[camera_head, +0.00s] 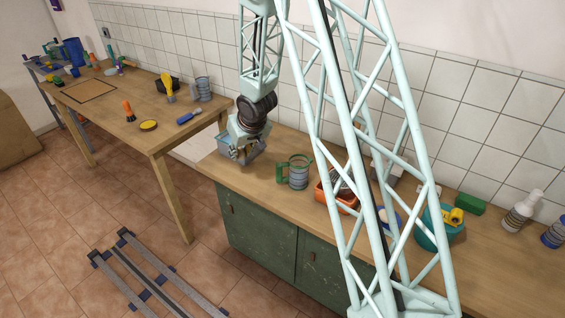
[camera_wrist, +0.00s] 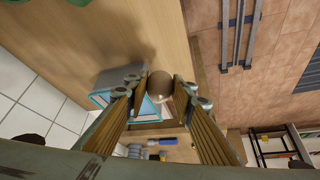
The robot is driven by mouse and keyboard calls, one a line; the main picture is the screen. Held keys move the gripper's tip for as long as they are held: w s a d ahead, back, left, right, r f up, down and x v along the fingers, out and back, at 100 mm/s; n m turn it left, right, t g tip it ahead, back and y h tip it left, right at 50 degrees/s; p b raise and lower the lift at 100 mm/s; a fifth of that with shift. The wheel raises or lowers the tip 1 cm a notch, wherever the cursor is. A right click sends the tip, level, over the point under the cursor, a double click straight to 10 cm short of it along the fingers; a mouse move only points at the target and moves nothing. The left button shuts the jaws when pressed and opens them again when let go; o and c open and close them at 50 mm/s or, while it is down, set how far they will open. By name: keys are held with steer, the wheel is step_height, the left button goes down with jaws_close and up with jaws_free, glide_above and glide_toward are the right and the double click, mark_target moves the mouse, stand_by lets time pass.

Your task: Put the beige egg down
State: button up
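The beige egg (camera_wrist: 160,84) shows in the wrist view between the two fingertips of my gripper (camera_wrist: 159,92). The fingers appear closed against its sides. In the head view my gripper (camera_head: 243,154) points down at the left end of the green cabinet's wooden top, and the egg cannot be made out there. A grey-blue box (camera_head: 228,151) is at the gripper, partly hidden by it. In the wrist view the box (camera_wrist: 104,98), with a light blue rim, lies behind the left finger and the egg. I cannot tell how high the egg is above it.
Further right are an orange basket (camera_head: 325,192), a teal bowl (camera_head: 430,238) and a green block (camera_head: 470,204). A wooden table (camera_head: 120,110) with tools stands left. Bare wood lies before the mug.

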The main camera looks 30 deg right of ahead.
steer(key=w+d+f+p, duration=0.1)
steer(key=w+d, duration=0.3)
steer(key=d, duration=1.4)
steer(key=shift+d+f+p, duration=0.15)
steer(key=shift+p, duration=0.6)
steer(key=shift+f, duration=0.15)
steer(key=shift+f+b, duration=2.2)
steer(key=shift+f, duration=0.8)
steer(key=shift+f, duration=0.1)
steer(key=shift+f+b, duration=1.25)
steer(key=shift+f, duration=0.55)
steer(key=shift+f, duration=0.1)
steer(key=shift+o, duration=0.9)
